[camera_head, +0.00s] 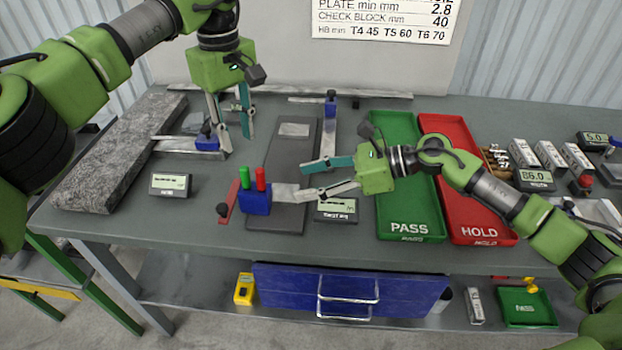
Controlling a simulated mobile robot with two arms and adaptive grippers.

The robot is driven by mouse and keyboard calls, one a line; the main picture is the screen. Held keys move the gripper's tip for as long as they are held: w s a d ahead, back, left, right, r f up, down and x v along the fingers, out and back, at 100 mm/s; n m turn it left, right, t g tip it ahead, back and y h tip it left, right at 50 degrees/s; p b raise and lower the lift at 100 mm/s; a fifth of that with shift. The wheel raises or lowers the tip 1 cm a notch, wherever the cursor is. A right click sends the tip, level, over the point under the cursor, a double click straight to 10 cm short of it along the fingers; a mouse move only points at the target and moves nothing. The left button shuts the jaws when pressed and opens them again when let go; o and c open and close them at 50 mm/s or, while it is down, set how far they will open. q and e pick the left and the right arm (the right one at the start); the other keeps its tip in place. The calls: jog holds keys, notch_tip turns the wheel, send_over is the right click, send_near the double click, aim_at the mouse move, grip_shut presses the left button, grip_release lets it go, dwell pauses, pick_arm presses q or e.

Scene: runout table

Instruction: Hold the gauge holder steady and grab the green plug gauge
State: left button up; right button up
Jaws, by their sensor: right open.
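The blue gauge holder (255,201) stands near the front of the table, left of centre. The green plug gauge (244,178) stands upright in it, left of a red plug gauge (261,179). My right gripper (303,181) is open and empty, to the right of the holder, with its fingers pointing left towards it. My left gripper (238,145) hangs pointing down, behind and left of the holder, above the table. Its fingers are apart with nothing visible between them, and it is clear of both plugs.
A dark plate (290,160) lies behind the holder. A red-handled tool (230,203) lies left of it. A granite slab (120,150) is at left; green PASS (409,205) and red HOLD (481,215) trays are at right.

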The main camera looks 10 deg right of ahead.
aim_at(266, 191)
jog(key=x, duration=1.3)
jog(key=shift+w+a+f, duration=0.1)
jog(key=shift+a+f, duration=0.15)
jog(key=shift+a, duration=0.05)
jog(key=shift+c, duration=0.4)
